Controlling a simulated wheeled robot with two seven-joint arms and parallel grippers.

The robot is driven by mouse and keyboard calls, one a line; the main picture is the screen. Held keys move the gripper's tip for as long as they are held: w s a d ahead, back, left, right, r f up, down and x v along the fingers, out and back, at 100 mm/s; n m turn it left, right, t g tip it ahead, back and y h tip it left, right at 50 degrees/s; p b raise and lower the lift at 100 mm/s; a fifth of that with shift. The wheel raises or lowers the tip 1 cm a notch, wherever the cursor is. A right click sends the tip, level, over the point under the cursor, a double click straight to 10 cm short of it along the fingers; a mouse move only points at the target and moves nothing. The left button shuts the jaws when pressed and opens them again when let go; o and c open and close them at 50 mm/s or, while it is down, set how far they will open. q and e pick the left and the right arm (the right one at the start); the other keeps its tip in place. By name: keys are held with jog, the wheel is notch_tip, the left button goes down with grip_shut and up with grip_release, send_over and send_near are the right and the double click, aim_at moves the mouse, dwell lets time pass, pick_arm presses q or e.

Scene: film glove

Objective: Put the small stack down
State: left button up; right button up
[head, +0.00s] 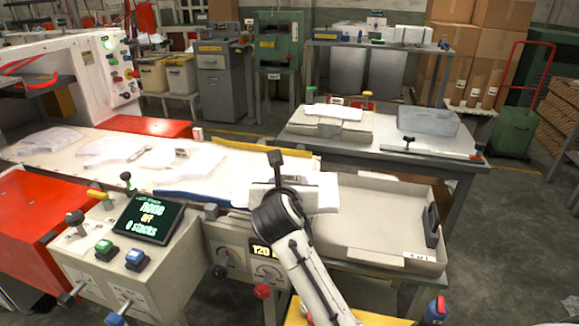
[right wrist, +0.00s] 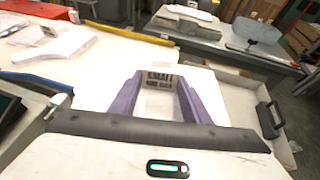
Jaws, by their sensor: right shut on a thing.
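My right gripper (head: 284,190) is over the end of the pale belt table, beside the shallow beige tray (head: 392,262). In the right wrist view its two purple fingers (right wrist: 160,88) are shut on the small stack (right wrist: 158,104), a white stack with dark printed lettering at its far end. In the head view the white stack (head: 327,190) shows partly behind the gripper, whose wrist hides the rest. I cannot tell whether the stack touches the surface beneath. My left gripper is not in view.
Loose white sheets (head: 178,160) lie on the belt table to the left. A blue bar (head: 190,198) and a yellow bar (head: 262,151) edge it. The tray's floor looks bare, with a black handle (head: 432,225) at its right.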

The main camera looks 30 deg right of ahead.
jog(key=s+a+f+n+t+y, duration=0.1)
jog(key=s+a+f+n+y, duration=0.3)
jog(key=s+a, duration=0.3)
jog(key=s+a+f+n+t+y, duration=0.2)
jog(key=s+a, duration=0.5)
jog(key=s, duration=0.8)
jog(key=f+n+y, duration=0.1)
jog(key=f+y, duration=0.1)
jog(key=shift+s+a+n+y, duration=0.2)
jog(key=shift+s+n+y, duration=0.1)
jog(key=shift+n, duration=0.1)
